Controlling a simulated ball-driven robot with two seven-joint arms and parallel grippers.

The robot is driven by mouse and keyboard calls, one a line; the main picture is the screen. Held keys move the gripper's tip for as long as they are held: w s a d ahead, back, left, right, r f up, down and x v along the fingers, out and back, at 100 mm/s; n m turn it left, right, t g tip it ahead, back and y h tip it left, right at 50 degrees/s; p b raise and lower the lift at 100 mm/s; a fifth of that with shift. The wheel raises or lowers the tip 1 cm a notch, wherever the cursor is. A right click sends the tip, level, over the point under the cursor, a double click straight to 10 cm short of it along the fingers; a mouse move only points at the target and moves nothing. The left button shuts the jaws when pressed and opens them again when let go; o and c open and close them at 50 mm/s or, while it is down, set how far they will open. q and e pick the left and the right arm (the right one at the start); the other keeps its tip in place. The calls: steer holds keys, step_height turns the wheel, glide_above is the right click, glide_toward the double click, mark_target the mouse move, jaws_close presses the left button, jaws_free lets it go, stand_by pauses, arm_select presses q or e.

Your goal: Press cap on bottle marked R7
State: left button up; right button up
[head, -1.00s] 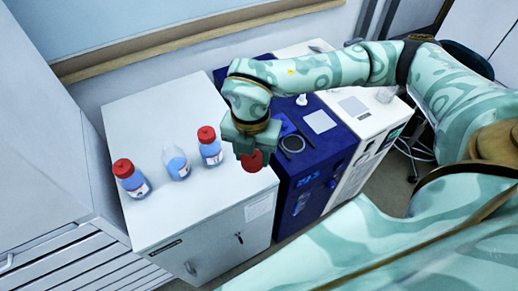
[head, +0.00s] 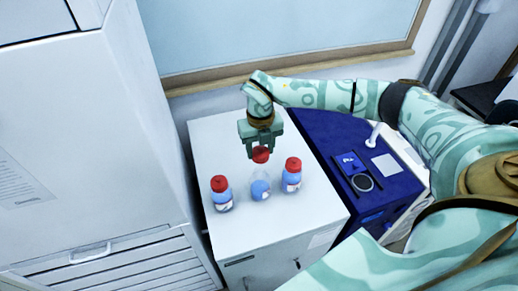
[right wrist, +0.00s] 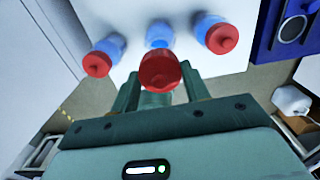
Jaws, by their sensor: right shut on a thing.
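Three blue-filled clear bottles stand upright in a row on the white cabinet top. The middle bottle (head: 260,188) has no cap on it. The left bottle (head: 222,199) and the right bottle (head: 291,180) wear red caps. My right gripper (head: 260,154) is shut on a loose red cap (head: 261,155), just over the middle bottle's neck. I cannot tell whether cap and neck touch. In the right wrist view the held cap (right wrist: 160,70) overlaps the middle bottle (right wrist: 159,34). The labels are too small to read, so R7 cannot be made out. My left gripper is out of view.
The white cabinet top (head: 225,140) is clear around the row. A blue instrument (head: 390,188) stands against its right side. A tall white cabinet (head: 95,130) rises at the left. A wall with a wooden-edged panel is behind.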

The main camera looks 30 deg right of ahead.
steer(key=shift+f, duration=0.5)
step_height(320, 180, down, 3)
steer(key=b, duration=0.3)
steer(key=shift+r, duration=0.1)
steer(key=shift+f+b, duration=0.65)
steer(key=shift+f, duration=0.4)
arm_select(q)
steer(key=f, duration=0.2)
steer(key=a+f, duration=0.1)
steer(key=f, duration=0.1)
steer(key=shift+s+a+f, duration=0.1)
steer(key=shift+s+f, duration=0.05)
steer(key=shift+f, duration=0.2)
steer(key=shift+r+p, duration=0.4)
steer(key=shift+p, duration=0.05)
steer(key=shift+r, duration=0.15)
arm_select(e)
steer(key=shift+f, duration=0.15)
arm_select(q)
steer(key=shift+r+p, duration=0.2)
steer(key=shift+p, duration=0.15)
arm_select(e)
steer(key=o, duration=1.5)
